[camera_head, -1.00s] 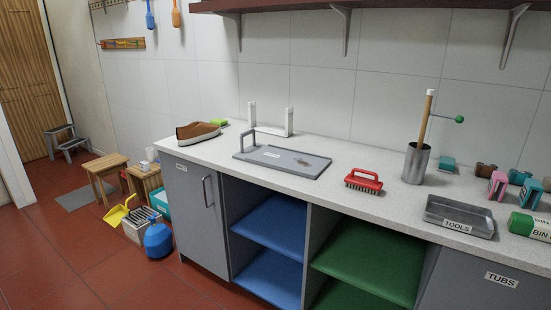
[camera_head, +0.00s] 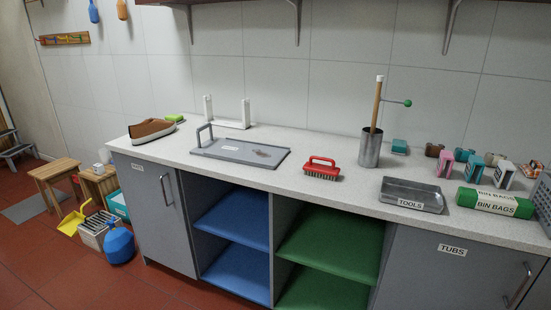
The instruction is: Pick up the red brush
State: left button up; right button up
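The red brush (camera_head: 322,168) lies on the pale speckled counter (camera_head: 290,183), bristles down and its red handle arching on top. It is between the grey washboard (camera_head: 240,151) on its left and the metal tray marked TOOLS (camera_head: 412,195) on its right. Nothing covers the brush. Neither of my grippers shows in the head view.
A metal pot (camera_head: 370,149) with a wooden stick stands behind and right of the brush. A brown shoe (camera_head: 152,130) sits at the counter's left end. A green bin bag roll (camera_head: 494,202) lies at right. The counter just around the brush is clear.

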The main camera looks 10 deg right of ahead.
aim_at(319, 170)
jog(key=i+j+z, duration=0.25)
jog(key=i+j, duration=0.2)
jog(key=i, duration=0.25)
jog(key=i+j+z, duration=0.3)
jog(key=i+j, duration=0.3)
jog(key=i, duration=0.05)
